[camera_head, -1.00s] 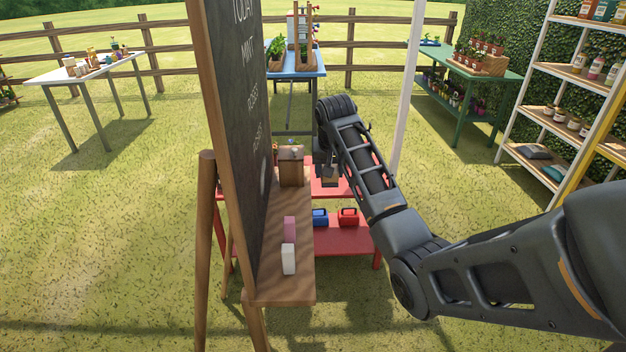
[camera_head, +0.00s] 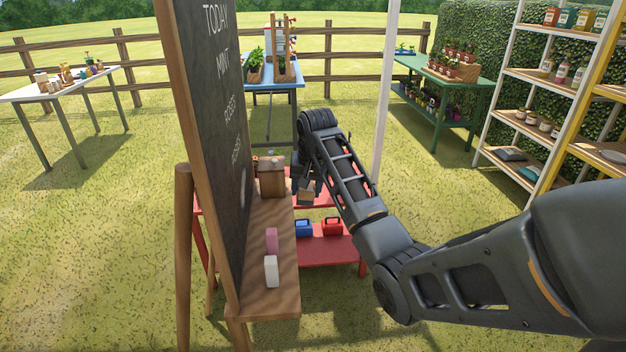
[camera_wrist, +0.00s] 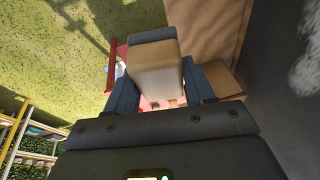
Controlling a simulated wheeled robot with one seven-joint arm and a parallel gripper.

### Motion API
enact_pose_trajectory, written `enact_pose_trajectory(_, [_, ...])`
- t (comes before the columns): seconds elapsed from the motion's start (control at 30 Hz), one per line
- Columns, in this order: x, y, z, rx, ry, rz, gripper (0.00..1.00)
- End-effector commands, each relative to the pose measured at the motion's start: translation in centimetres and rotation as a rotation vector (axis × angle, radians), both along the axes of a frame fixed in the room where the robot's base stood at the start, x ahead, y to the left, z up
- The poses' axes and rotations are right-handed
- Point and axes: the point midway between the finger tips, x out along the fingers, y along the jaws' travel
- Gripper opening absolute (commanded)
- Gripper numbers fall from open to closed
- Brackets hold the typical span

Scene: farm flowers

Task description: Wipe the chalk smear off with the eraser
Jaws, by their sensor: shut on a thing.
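My gripper (camera_head: 302,180) is shut on the eraser, a block with a tan wooden back (camera_wrist: 155,72), which sits between its two fingers in the wrist view. In the head view the eraser (camera_head: 307,192) hangs under my wrist, to the right of the chalkboard (camera_head: 208,130) and apart from it. The board shows white writing in the head view. The chalk smear (camera_wrist: 309,68) is a whitish patch on the dark board at the right edge of the wrist view.
The board's wooden ledge (camera_head: 262,303) holds a white block (camera_head: 271,271), a pink block (camera_head: 271,240) and a wooden box (camera_head: 271,178). A red bench (camera_head: 335,254) with blue and red items stands behind it. A white post (camera_head: 384,95) rises behind my arm.

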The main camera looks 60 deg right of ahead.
Motion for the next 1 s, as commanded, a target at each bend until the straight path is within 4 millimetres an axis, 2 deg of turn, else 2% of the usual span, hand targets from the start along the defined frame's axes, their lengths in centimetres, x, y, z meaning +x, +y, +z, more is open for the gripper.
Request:
enact_pose_trajectory(0.03, [0.4,0.8,-0.9,0.074,-0.024,-0.035,0.29])
enact_pose_trajectory(0.2, [1.4,3.5,-2.3,0.377,-0.171,-0.202,0.29])
enact_pose_trajectory(0.5, [1.8,6.8,-2.3,0.835,-0.543,-0.466,0.29])
enact_pose_trajectory(0.73, [1.3,7.8,-0.9,1.03,-0.791,-0.565,0.29])
enact_pose_trajectory(1.0, [0.9,8.1,0.1,1.098,-0.895,-0.59,0.29])
